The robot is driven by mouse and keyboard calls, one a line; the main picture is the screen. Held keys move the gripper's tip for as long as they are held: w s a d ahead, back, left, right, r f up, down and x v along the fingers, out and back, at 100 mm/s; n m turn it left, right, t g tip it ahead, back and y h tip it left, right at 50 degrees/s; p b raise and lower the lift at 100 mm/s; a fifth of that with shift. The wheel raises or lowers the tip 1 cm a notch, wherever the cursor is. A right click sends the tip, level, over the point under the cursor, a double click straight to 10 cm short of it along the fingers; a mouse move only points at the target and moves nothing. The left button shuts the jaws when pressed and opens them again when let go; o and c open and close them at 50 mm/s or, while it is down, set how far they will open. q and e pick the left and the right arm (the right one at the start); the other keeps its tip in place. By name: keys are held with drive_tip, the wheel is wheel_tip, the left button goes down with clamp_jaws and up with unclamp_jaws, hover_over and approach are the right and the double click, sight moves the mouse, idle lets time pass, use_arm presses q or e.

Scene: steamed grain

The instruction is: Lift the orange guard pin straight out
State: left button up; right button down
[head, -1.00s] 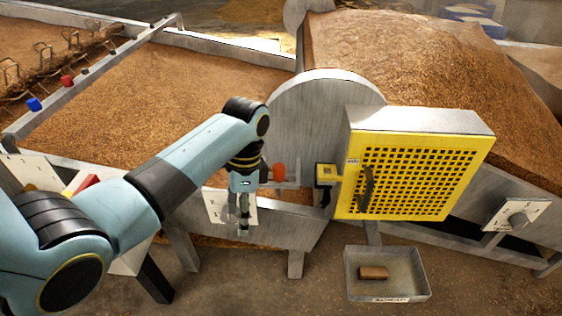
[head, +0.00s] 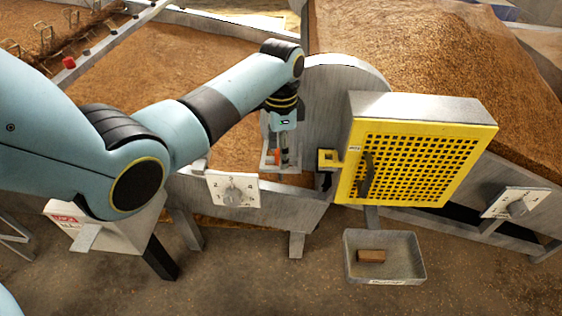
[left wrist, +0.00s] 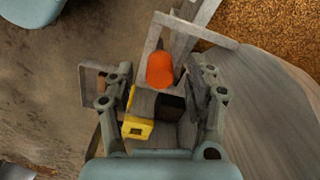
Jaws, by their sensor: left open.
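The orange guard pin (left wrist: 160,70) shows in the left wrist view as an orange knob on a grey bracket, between and slightly beyond my open fingers. In the head view the pin (head: 273,156) is a small orange patch partly hidden by my left gripper (head: 283,160). In the left wrist view my left gripper (left wrist: 160,95) is open, with one finger on each side of the pin and nothing held. The yellow latch block (head: 328,160) sits just right of it, beside the yellow perforated guard (head: 410,170). My right gripper is not in view.
A dial plate (head: 233,189) is mounted left of the pin, and another dial plate (head: 515,203) at the far right. A grey tray (head: 385,276) with a brown block (head: 371,256) stands below the guard. Grain beds lie behind.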

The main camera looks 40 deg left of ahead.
use_arm(q)
drive_tip(key=shift+f, duration=0.8)
clamp_jaws()
drive_tip(key=shift+r+p, duration=0.9)
drive_tip(key=shift+r, duration=4.15)
